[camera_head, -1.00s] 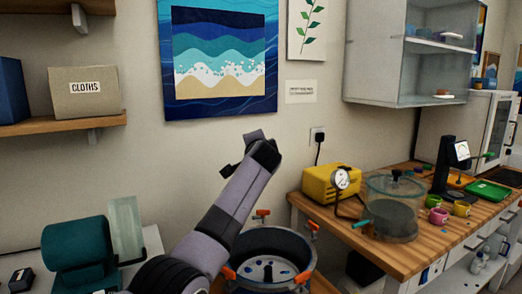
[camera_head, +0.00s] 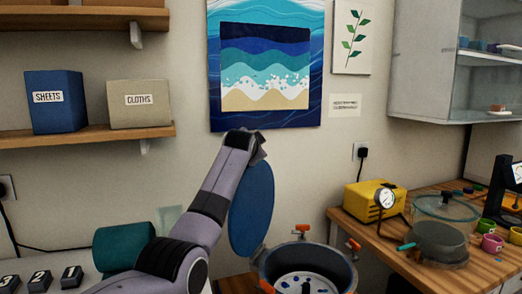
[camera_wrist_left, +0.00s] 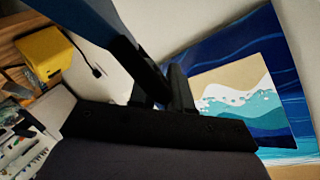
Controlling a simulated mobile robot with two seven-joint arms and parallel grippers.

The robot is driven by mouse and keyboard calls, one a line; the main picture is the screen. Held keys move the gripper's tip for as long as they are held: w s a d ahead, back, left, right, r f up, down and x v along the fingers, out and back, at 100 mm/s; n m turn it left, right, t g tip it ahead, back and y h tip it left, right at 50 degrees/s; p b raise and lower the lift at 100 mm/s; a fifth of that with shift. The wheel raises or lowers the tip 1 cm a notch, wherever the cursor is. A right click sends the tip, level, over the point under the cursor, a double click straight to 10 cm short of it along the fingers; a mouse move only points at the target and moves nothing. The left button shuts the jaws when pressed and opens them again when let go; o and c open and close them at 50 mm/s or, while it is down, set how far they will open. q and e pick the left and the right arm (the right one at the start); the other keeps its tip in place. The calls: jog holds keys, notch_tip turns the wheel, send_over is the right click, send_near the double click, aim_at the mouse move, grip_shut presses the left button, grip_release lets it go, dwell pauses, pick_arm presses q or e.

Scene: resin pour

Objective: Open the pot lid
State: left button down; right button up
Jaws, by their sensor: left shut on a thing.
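The pot (camera_head: 305,270) is a grey, round, open vessel at the lower middle of the head view, with orange clamps around its rim. Its inside shows a pale perforated disc. The blue round lid (camera_head: 252,212) stands nearly on edge in the air, left of and above the pot and apart from most of its rim. My left gripper (camera_head: 262,150) is at the lid's top edge and shut on it; the grip itself is partly hidden. In the left wrist view the gripper (camera_wrist_left: 165,88) is close to the dark blue lid (camera_wrist_left: 88,18). My right gripper is out of view.
A yellow pump (camera_head: 370,200) with a gauge and a clear-lidded chamber (camera_head: 440,235) stand on the wooden bench at right. Shelf boxes (camera_head: 55,100) and a wall painting (camera_head: 265,65) are behind. A teal roll (camera_head: 122,248) sits at lower left.

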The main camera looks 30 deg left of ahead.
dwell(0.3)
pick_arm(q)
jog(key=c, duration=1.1)
grip_release()
jog(key=shift+c, duration=0.2)
jog(key=shift+s, duration=0.1)
jog(key=shift+b+v, duration=0.65)
jog(key=shift+v, duration=0.45)
jog(key=shift+b+v, duration=0.65)
jog(key=shift+v, duration=1.8)
jog(key=shift+a, duration=0.1)
